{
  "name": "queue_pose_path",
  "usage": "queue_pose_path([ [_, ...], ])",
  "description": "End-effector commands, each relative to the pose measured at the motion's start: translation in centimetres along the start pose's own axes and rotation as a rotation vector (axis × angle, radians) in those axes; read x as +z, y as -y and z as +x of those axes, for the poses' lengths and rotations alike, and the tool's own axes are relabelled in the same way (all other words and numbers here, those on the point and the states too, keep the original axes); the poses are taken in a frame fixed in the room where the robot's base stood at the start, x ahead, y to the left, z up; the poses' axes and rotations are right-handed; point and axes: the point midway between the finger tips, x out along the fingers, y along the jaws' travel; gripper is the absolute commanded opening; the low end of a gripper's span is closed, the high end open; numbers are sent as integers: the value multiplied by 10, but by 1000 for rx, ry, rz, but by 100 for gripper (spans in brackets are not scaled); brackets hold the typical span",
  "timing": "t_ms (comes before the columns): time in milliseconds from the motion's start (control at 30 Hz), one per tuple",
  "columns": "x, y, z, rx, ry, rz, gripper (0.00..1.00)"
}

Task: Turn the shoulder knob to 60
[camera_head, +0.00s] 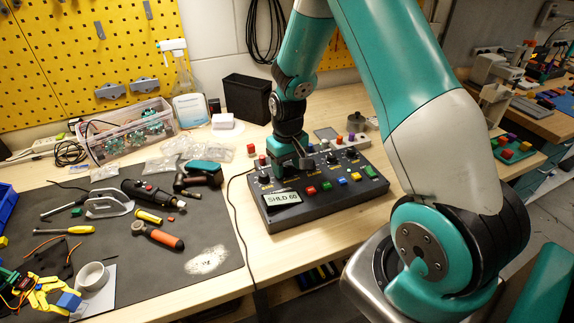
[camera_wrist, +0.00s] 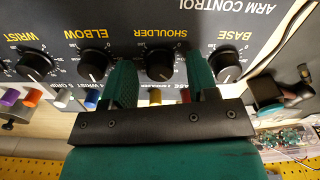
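The control box (camera_head: 340,199) sits on the bench, and its display (camera_head: 282,198) reads "SHLD 60". My gripper (camera_head: 291,165) is low over the back row of knobs, pointing down. In the wrist view the black shoulder knob (camera_wrist: 160,66), under the label SHOULDER, lies between the two green fingers of my gripper (camera_wrist: 161,62). A gap shows on each side of the knob, so the fingers are open and apart from it. The head view hides this knob behind my gripper.
The base knob (camera_wrist: 224,66) and elbow knob (camera_wrist: 94,66) flank the shoulder knob closely. The wrist knob (camera_wrist: 35,66) is farther left. Colored buttons (camera_head: 327,187) line the box front. A dark mat (camera_head: 110,255) with tools lies to the left.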

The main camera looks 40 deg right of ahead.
Motion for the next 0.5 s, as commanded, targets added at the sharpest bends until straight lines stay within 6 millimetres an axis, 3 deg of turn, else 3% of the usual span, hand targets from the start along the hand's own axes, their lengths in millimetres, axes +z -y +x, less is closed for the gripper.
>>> queue_pose_path([
  [267, -1, 0, -8, 0, -4, -1, 54],
  [500, -2, 0, -55, 1, -9, 0, 54],
])
